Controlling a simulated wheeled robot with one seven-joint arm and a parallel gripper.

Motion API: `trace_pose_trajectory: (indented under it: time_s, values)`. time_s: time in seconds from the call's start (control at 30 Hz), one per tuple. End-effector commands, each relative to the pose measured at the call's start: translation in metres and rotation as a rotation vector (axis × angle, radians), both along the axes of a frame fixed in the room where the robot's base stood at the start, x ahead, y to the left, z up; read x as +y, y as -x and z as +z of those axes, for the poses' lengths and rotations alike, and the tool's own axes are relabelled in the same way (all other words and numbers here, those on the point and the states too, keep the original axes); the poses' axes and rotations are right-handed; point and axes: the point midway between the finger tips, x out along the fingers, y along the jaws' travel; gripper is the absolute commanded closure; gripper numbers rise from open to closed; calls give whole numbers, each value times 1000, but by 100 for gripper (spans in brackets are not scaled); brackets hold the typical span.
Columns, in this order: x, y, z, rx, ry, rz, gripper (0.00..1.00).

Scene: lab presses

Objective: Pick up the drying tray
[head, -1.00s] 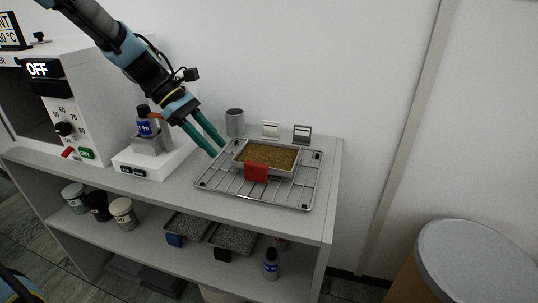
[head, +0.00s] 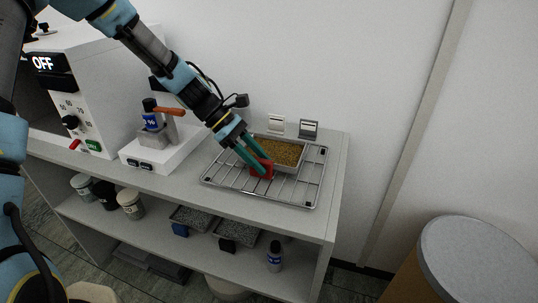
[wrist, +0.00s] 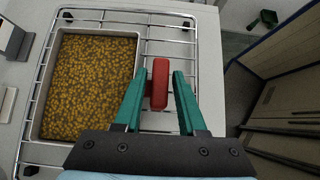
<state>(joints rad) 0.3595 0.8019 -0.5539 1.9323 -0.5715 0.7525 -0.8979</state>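The drying tray (head: 300,163) is a shallow metal tray of yellow-brown grains with a red handle block (head: 263,168) on its front side. It sits on a wire rack on top of the shelf unit. In the wrist view the tray (wrist: 136,46) lies at the left, and the red handle (wrist: 159,84) stands between the two green fingers. My gripper (head: 258,170) is at the handle. In the wrist view my gripper (wrist: 158,95) is open, with a visible gap between each finger and the handle.
The wire rack (head: 300,203) lies on the shelf top. Two trays of grey grains (head: 240,232) lie on the lower shelf.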

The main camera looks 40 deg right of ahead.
Motion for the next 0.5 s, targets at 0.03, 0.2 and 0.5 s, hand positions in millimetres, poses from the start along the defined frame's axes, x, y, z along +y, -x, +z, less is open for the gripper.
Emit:
trace_pose_trajectory:
  time_s: [0.03,0.2,0.5]
  values:
    - [-1,3,-2,2,-1,0,60]
    - [-2,4,-5,-1,-1,0,60]
    - [-2,4,-5,-1,0,1,82]
